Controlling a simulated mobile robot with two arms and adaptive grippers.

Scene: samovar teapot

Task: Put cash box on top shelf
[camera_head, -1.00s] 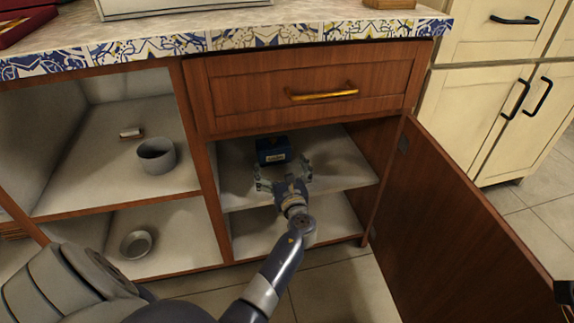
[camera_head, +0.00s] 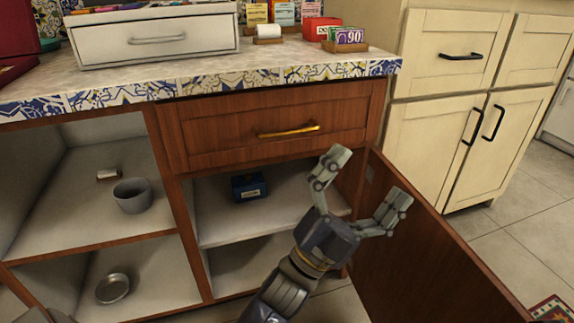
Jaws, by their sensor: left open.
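A small dark blue box with a pale label (camera_head: 248,186), which looks like the cash box, sits on the upper shelf (camera_head: 215,228) inside the open cabinet, below the wooden drawer. My left gripper (camera_head: 368,187) is open and empty. It is in front of the cabinet, to the right of the blue box and apart from it, with its fingers spread upward and to the right. My right gripper is not in view.
The open wooden door (camera_head: 420,250) stands right of my left gripper. A drawer with a brass handle (camera_head: 288,131) is above. The left compartment holds a grey pot (camera_head: 133,195) and a metal bowl (camera_head: 112,288). A white drawer unit (camera_head: 155,39) stands on the counter.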

